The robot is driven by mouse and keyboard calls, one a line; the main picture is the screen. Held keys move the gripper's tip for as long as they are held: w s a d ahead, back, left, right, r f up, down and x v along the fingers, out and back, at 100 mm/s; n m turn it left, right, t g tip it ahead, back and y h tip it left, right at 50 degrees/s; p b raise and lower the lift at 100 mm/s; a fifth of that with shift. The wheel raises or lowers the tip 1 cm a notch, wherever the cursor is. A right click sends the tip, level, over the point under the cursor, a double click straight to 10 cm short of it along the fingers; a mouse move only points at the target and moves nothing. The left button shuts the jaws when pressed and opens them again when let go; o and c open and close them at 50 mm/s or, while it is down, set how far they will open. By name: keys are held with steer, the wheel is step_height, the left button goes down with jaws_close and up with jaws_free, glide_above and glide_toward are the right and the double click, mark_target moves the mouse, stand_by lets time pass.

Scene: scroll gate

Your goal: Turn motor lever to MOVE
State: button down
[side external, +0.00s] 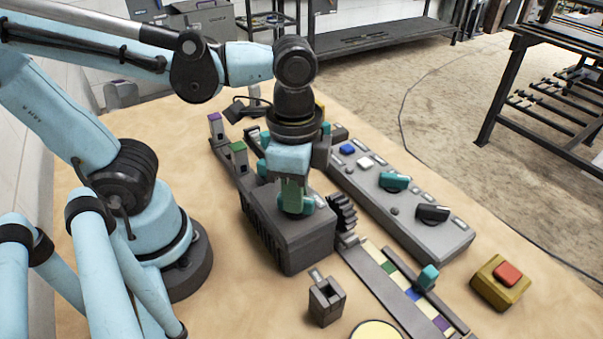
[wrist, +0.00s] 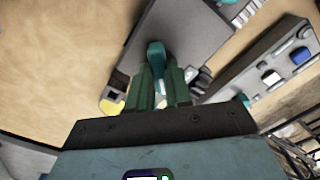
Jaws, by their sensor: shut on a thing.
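The motor is a dark grey box (side external: 298,240) with ribbed sides on the table, below my gripper. It also shows as a grey top face in the wrist view (wrist: 197,35). My gripper (side external: 293,208) points down over the box, its green fingers close to the box top. In the wrist view, my gripper (wrist: 158,80) has the teal motor lever (wrist: 156,52) between its two fingers and is shut on it. The fingers and wrist hide much of the lever in the side view. I cannot read any MOVE marking.
A dark gear (side external: 342,212) stands beside the box, near a rail with coloured squares (side external: 405,290). A grey control panel (side external: 410,215) with knobs lies to the right. A yellow box with a red button (side external: 508,273) and a small grey block (side external: 326,300) stand in front.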

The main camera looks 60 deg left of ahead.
steer(key=m, duration=0.4)
steer(key=shift+m, duration=0.3)
steer(key=m, duration=0.4)
steer(key=shift+m, duration=0.3)
steer(key=c, duration=1)
jaws_free()
steer(key=shift+c, duration=0.2)
step_height(320, 180, up, 12)
